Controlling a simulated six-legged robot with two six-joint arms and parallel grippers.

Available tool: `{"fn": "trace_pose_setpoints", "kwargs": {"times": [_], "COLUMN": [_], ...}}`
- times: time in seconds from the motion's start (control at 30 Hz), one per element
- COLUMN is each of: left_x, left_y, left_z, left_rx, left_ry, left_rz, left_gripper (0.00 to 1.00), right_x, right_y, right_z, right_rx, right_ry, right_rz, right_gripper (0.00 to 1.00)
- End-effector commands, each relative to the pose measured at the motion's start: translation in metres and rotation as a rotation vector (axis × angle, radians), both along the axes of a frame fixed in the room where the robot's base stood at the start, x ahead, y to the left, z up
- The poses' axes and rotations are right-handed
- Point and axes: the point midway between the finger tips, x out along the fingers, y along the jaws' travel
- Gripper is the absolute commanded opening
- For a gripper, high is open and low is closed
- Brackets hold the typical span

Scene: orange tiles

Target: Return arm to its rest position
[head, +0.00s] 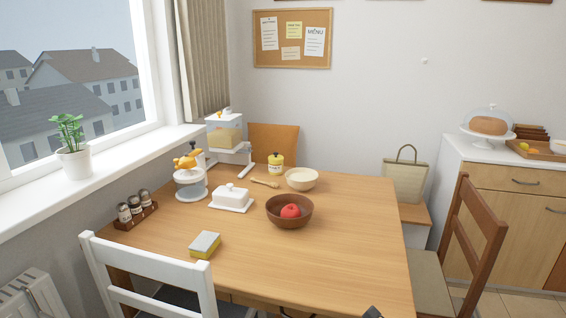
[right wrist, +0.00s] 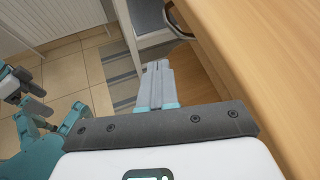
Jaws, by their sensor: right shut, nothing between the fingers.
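My right gripper shows in the right wrist view (right wrist: 158,68), with its two grey fingers together and nothing between them. It points past the edge of the wooden table (right wrist: 262,60), apart from it, with the tiled floor below. In the head view only a small dark part, probably of my right arm, shows at the bottom edge, in front of the table (head: 340,262).
A brown bowl (head: 272,217) with a red apple (head: 290,211) and a sponge (head: 205,244) are on the table. A white chair (head: 150,262) stands at the near left, a brown chair (head: 478,235) at the right. The table's near right part is clear.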

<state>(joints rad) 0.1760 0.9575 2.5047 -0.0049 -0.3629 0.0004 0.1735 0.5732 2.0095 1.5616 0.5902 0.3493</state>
Motion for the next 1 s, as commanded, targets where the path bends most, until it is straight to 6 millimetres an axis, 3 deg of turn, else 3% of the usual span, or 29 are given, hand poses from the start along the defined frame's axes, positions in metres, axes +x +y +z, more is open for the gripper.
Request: {"fn": "trace_pose_setpoints", "kwargs": {"times": [0.03,0.2,0.3,0.4,0.6,0.87,1.0], "left_x": [0.0,0.0,0.0,0.0,0.0,0.0,0.0], "left_y": [0.0,0.0,0.0,0.0,0.0,0.0,0.0], "left_z": [-0.009,-0.03,-0.043,-0.052,-0.066,-0.081,-0.044], "left_rx": [0.0,0.0,0.0,0.0,0.0,0.0,0.0], "left_ry": [0.0,0.0,0.0,0.0,0.0,0.0,-0.001], "left_rz": [0.0,0.0,0.0,0.0,0.0,0.0,0.0], "left_gripper": [1.0,1.0,1.0,1.0,1.0,1.0,1.0], "right_x": [-0.018,-0.103,-0.155,-0.189,-0.225,-0.254,-0.253], "right_y": [0.004,0.003,-0.007,-0.015,-0.015,0.005,0.006], "right_z": [-0.034,-0.147,-0.205,-0.241,-0.279,-0.305,-0.267], "right_rx": [-0.073,-0.41,-0.606,-0.744,-0.877,-0.922,-0.928], "right_ry": [0.031,0.086,0.047,-0.044,-0.265,-0.591,-0.609], "right_rz": [0.064,0.419,0.694,0.93,1.247,1.502,1.507], "right_gripper": [0.0,0.0,0.0,0.0,0.0,0.0,0.0]}}
